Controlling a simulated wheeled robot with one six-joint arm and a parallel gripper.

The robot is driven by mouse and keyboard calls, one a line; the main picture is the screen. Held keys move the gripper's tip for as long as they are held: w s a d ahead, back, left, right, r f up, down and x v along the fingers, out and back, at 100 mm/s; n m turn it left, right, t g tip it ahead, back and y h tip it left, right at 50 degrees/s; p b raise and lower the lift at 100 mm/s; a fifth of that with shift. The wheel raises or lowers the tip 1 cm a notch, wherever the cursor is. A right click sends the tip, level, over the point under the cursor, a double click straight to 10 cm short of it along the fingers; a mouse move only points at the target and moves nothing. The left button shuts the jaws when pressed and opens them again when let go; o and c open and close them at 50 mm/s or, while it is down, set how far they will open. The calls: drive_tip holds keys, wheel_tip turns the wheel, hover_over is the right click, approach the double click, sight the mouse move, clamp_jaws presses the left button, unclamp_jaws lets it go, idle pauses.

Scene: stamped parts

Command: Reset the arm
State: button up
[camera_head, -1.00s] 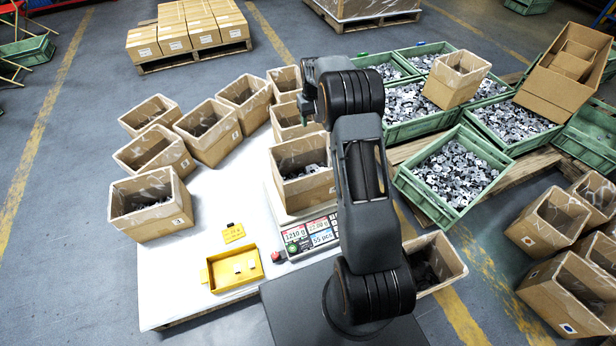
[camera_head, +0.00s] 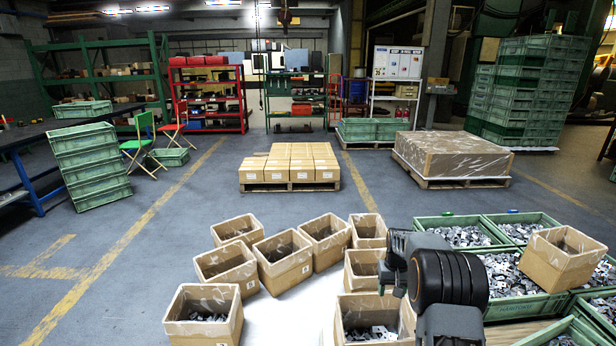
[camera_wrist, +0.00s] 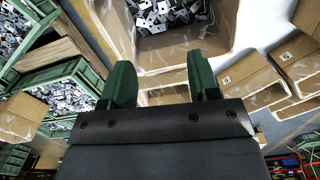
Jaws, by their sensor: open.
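My arm (camera_head: 448,280) shows at the lower right of the head view, folded above the packing table. My gripper shows in the wrist view (camera_wrist: 163,82), with two green fingers apart and nothing between them. Beyond the fingertips in the wrist view is an open cardboard box (camera_wrist: 225,25) with stamped metal parts (camera_wrist: 165,14) inside. In the head view, a box with parts (camera_head: 371,310) stands just left of my arm. The gripper's fingers are mostly hidden behind the arm in the head view.
Several open cardboard boxes (camera_head: 283,262) stand on the white table. Green crates of metal parts (camera_head: 461,233) lie right of my arm, with a tilted carton (camera_head: 562,258) on top. A pallet of closed boxes (camera_head: 290,163) and a wrapped pallet (camera_head: 452,156) stand behind.

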drive_tip(key=s+a+r+t+p, duration=0.1)
drive_tip(key=s+a+r+p, duration=0.3)
drive_tip(key=s+r, duration=0.5)
drive_tip(key=s+a+r+n+t+p, duration=0.1)
drive_tip(key=s+a+r+p, duration=0.3)
drive_tip(key=s+r+p, duration=0.4)
drive_tip(key=s+a+r+t+p, duration=0.2)
drive_tip(key=s+a+r+p, duration=0.2)
drive_tip(key=s+r, duration=0.6)
drive_tip(key=w+p+v, duration=0.1)
drive_tip(key=p+v, duration=0.1)
drive_tip(key=v, duration=0.6)
drive_tip(key=shift+w+r+p, duration=0.2)
drive_tip(key=shift+r+p, duration=0.05)
drive_tip(key=shift+p, duration=0.15)
drive_tip(key=shift+c, duration=0.4)
